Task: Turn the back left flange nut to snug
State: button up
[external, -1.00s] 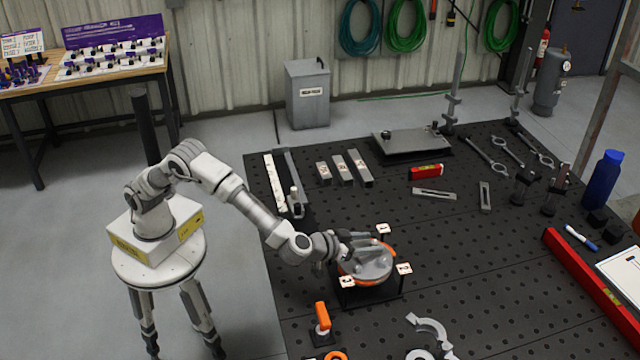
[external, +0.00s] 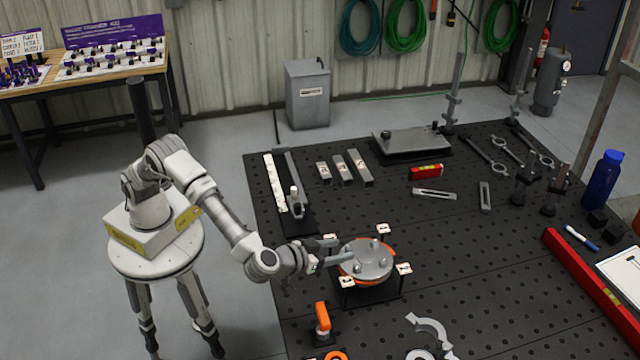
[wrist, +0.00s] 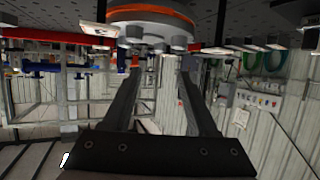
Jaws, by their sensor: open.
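The round grey flange (external: 372,258) with an orange ring under its rim sits on a low black stand on the dark table. Several nuts stand up from its top; I cannot tell which one is the back left flange nut or how tight any is. My gripper (external: 338,259) is at the flange's left edge in the external view, pointing toward it. In the wrist view my gripper (wrist: 160,66) is open, with nothing between its fingers. The flange (wrist: 150,15) fills the top of that view, beyond the fingertips.
Small white tags on posts surround the flange, one (external: 347,282) at front left and one (external: 404,268) at right. An orange-handled clamp (external: 322,318) stands in front.

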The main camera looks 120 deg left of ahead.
jog(key=v, duration=0.6)
jog(key=s+a+r+m+h, duration=0.1)
jog(key=s+r+m+h, duration=0.1)
jog(key=s, duration=0.4)
jog(key=s+a+r+m+g+h+p, duration=0.1)
jog(key=s+a+r+m+h, duration=0.1)
jog(key=s, duration=0.4)
jog(key=s+a+r+m+h+p, duration=0.1)
jog(key=s+a+r+h, duration=0.1)
jog(key=s, duration=0.4)
jog(key=shift+s+r+m+g, duration=0.35)
jog(key=shift+r+m+g, duration=0.05)
jog(key=shift+r, duration=0.5)
jog(key=s+d+m+t+h+p, duration=0.1)
jog(key=s+d+m+h, duration=0.1)
jog(key=s, duration=0.8)
jog(key=s+d+m+t+h+p, duration=0.1)
jog(key=s+d+m+h+p, duration=0.1)
jog(key=s, duration=0.9)
jog(key=shift+s+d+m+h, duration=0.35)
jog(key=shift+d+m+h, duration=0.4)
jog(key=shift+m+h, duration=0.85)
